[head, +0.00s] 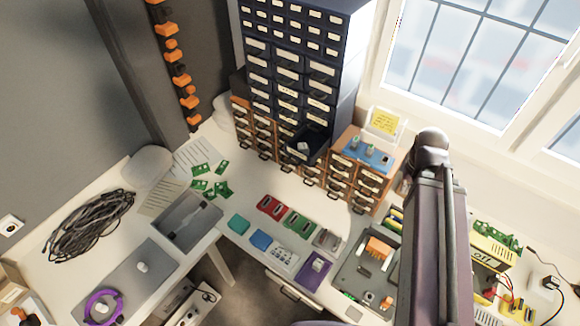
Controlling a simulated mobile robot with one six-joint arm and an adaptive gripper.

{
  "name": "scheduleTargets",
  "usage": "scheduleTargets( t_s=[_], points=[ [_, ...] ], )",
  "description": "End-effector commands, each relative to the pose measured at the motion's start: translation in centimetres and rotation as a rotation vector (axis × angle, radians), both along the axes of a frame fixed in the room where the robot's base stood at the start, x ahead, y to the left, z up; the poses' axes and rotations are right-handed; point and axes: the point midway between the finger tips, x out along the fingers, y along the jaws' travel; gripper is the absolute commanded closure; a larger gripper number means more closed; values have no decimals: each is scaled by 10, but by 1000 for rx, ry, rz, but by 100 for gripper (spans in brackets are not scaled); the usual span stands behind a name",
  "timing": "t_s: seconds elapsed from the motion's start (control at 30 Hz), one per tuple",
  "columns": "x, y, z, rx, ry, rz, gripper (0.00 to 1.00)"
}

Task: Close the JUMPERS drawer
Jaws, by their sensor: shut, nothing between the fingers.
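A tall dark drawer cabinet (288,62) stands against the wall at the top middle of the head view, with rows of small labelled drawers. One dark drawer (305,146) low on its right side is pulled out over the wooden drawers below, with something pale inside it. The labels are too small to read, so I cannot tell whether it is the JUMPERS drawer. The other drawers look shut. My arm rises at the right front, apart from the open drawer in the picture. My gripper is not in view.
Wooden drawer units (360,172) stand below and right of the cabinet, with a blue mat (362,150) on top. Green boards (212,186), a grey tray (187,222) and coiled black cable (90,226) lie left. Several small cases lie in front.

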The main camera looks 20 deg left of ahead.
Motion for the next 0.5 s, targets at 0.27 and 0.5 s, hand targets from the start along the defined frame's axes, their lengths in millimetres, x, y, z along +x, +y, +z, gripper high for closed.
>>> scheduleTargets(
  t_s=[0.27,0.5],
  points=[
    [0,0,-55,0,0,0,100],
    [0,0,-100,0,0,1,100]
  ],
)
